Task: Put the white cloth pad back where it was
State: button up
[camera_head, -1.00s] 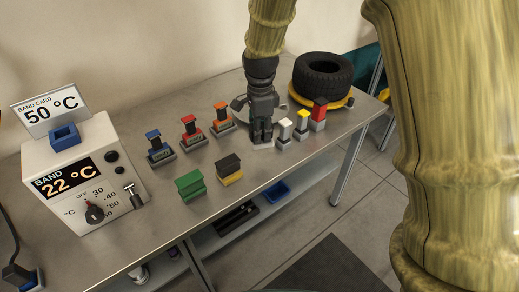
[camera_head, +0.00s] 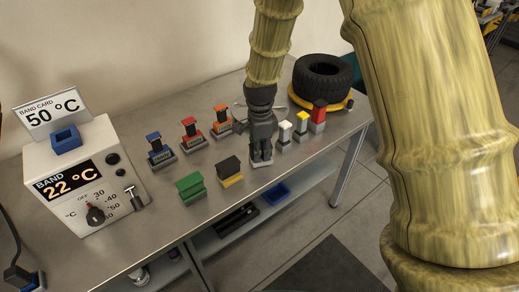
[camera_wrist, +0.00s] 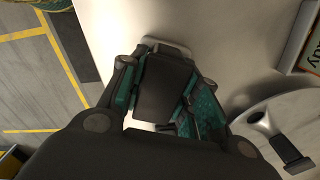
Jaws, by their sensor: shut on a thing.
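My gripper (camera_head: 262,155) is shut on a dark block with a pale, whitish base, at the right part of the bench near its front edge. I take this to be the white cloth pad (camera_head: 262,164), but its cloth surface is hard to make out. Whether the pad touches the bench top I cannot tell.
White (camera_head: 284,132), yellow (camera_head: 302,125) and red (camera_head: 318,115) blocks stand close right of my gripper. A tyre (camera_head: 323,78) lies behind them. A black-and-yellow block (camera_head: 230,171) and a green block (camera_head: 190,188) stand to the left. Bare bench (camera_head: 150,232) lies front left.

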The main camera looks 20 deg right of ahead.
jog(key=shift+f, duration=0.1)
jog(key=o, duration=0.9)
jog(key=shift+o, duration=0.2)
notch_tip(320, 180, up, 12)
jog(key=b, duration=0.1)
